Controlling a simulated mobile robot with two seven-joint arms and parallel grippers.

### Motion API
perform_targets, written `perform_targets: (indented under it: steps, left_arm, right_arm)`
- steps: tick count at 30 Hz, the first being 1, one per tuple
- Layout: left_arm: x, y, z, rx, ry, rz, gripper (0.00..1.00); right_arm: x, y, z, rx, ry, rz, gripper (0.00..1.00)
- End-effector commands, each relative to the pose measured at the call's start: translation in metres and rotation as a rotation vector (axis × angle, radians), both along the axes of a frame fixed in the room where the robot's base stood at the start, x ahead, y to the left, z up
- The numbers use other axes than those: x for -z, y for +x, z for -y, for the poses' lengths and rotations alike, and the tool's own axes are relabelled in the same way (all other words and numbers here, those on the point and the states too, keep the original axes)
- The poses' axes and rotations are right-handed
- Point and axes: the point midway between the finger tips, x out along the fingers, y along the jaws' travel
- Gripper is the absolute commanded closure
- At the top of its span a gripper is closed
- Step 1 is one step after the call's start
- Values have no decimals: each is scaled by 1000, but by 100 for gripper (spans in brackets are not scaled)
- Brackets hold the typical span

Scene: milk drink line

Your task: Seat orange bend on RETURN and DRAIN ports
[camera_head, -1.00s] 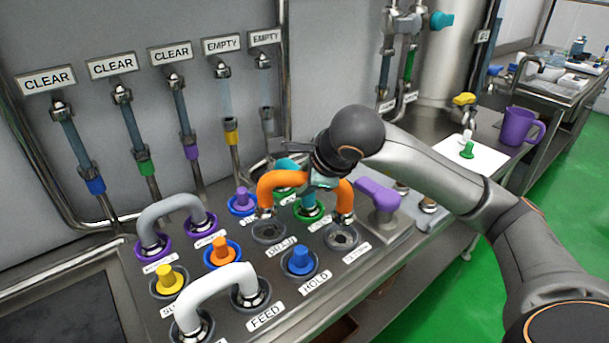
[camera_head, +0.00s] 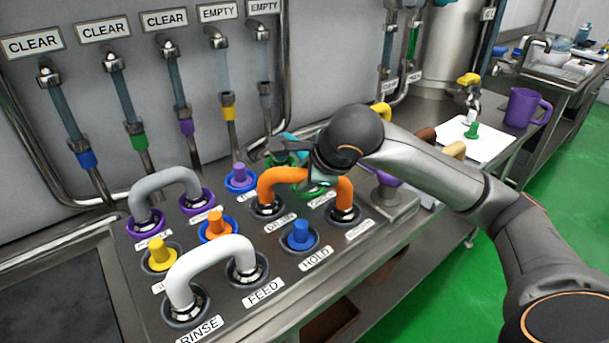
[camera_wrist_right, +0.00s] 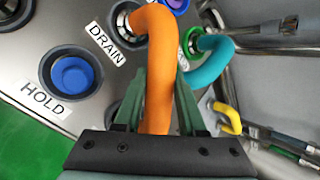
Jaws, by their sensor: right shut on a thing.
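The orange bend (camera_head: 281,177) is an upside-down U in the head view. My right gripper (camera_head: 318,180) is shut on it near the top of its arch. Its left end meets the port labelled DRAIN (camera_head: 267,209), and its right end meets the port (camera_head: 345,215) to the right, whose label is too small to read. In the right wrist view the orange bend (camera_wrist_right: 160,60) runs between the green fingers of my right gripper (camera_wrist_right: 160,95), with its end at the port beside the DRAIN label (camera_wrist_right: 107,42). I cannot tell whether both ends are fully down.
A white bend (camera_head: 205,255) spans the RINSE and FEED ports in front. A grey bend (camera_head: 160,182) stands at the left. A blue plug (camera_head: 299,235) sits at HOLD. A teal bend (camera_wrist_right: 210,66) lies close behind the orange one. A purple mug (camera_head: 523,107) stands far right.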

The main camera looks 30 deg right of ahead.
Motion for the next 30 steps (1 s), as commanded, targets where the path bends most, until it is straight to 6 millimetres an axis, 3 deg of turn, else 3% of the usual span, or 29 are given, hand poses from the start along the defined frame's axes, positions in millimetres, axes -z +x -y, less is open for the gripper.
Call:
perform_targets:
  steps: [2, 3, 12, 22, 30]
  left_arm:
    - [0, 0, 0, 0, 2, -1, 40]
    - [0, 0, -1, 0, 2, -1, 40]
    - [0, 1, -3, -3, 5, 2, 40]
    - [1, 1, -4, -5, 7, 1, 40]
    - [-1, 0, -4, -6, 7, 1, 40]
  right_arm:
    - [-2, 1, 0, 1, 0, 6, 100]
    - [-2, 1, 0, 1, 0, 6, 59]
    - [-1, 0, 0, 1, 0, 3, 26]
    - [-3, -3, 0, 0, -1, -1, 25]
    - [-42, -32, -3, 0, -2, 6, 25]
